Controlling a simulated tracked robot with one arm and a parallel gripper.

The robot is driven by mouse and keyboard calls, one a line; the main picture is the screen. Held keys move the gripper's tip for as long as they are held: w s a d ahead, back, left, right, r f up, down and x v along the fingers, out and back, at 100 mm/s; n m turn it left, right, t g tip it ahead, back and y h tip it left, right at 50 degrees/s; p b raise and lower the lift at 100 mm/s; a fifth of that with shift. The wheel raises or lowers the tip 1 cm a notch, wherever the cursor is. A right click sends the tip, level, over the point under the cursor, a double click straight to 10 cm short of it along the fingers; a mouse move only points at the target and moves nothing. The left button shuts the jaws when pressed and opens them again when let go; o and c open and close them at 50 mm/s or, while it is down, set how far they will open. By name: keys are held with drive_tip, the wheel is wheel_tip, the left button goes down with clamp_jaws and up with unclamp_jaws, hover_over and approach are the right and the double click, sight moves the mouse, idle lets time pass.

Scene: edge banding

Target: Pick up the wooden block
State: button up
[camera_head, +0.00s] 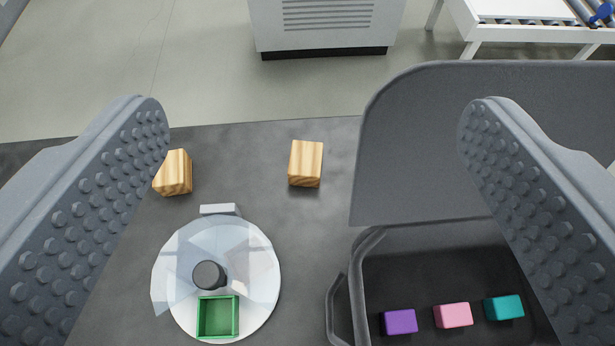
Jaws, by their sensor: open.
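Two wooden blocks with striped grain lie on the dark grey table. One wooden block (306,163) is near the table's far edge, at the middle of the picture. I cannot tell the height above the table.
A round clear dish (262,290) with a dark knob and a green open box (218,317) stands at the lower left. An open grey case (340,290), lid raised (420,150), holds purple (400,321), pink (453,315) and teal (504,307) blocks. Bare table (245,160) separates the wooden blocks.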

drive_tip(key=w+a+f+g+b, duration=0.1)
drive_tip(key=w+f, duration=0.4)
drive_tip(key=f, duration=0.4)
drive_tip(key=w+f+g, duration=0.1)
drive_tip(key=w+f, duration=0.5)
drive_tip(key=f, duration=0.2)
drive_tip(key=m+g+b, duration=0.1)
drive_tip(key=g, duration=0.2)
approach(305, 164)
drive_tip(key=shift+h, duration=0.3)
drive_tip(key=x, duration=0.2)
drive_tip(key=b+x, duration=0.1)
drive_tip(key=x, duration=0.4)
drive_tip(key=shift+a+b, duration=0.25)
drive_tip(key=shift+b, duration=0.1)
drive_tip(key=shift+b+x, duration=0.9)
drive_tip(key=shift+x, duration=1.7)
drive_tip(key=c, duration=1.1)
